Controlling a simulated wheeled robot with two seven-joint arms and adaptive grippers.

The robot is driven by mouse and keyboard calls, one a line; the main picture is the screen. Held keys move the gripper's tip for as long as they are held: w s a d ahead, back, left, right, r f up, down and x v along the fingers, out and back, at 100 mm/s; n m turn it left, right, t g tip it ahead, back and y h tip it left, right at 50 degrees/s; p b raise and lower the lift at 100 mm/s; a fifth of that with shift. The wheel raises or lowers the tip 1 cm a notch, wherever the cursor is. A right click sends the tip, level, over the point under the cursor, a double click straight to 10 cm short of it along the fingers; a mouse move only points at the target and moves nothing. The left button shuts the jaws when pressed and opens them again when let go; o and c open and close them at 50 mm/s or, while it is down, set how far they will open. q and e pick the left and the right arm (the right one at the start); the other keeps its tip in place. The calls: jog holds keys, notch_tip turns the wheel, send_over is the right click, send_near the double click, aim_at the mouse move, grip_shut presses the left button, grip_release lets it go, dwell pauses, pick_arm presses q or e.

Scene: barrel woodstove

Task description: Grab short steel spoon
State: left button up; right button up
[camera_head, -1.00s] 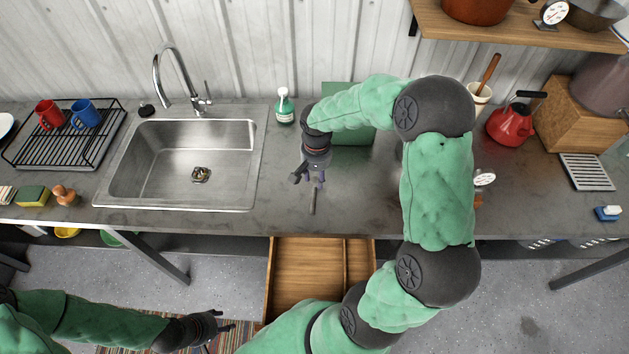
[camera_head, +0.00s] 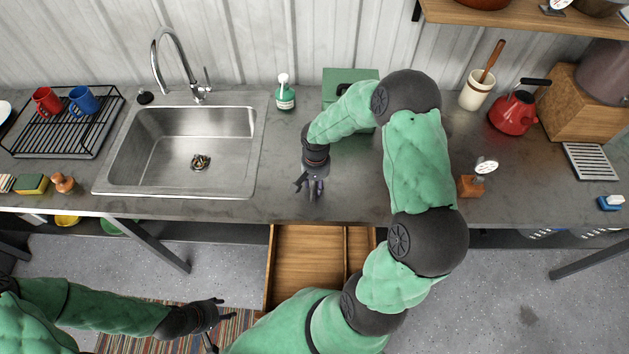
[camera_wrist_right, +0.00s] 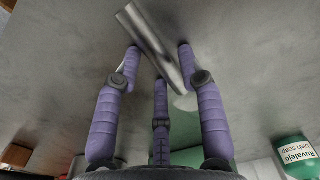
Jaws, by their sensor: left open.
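The steel spoon (camera_wrist_right: 148,42) lies on the grey counter. In the right wrist view it runs slantwise between the fingers of my right gripper (camera_wrist_right: 160,54), and its lower end is partly hidden by them. The fingers stand apart on both sides of the spoon, with no clear grip on it. My left gripper (camera_head: 222,316) is open and empty, low in front of the counter over the striped rug.
An open wooden drawer (camera_head: 305,265) juts out below the right gripper. A soap bottle (camera_head: 285,96) and a green box (camera_head: 350,84) stand behind it. The sink (camera_head: 185,150) is to the left.

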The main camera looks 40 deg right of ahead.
grip_shut()
jog(key=shift+r, duration=0.1)
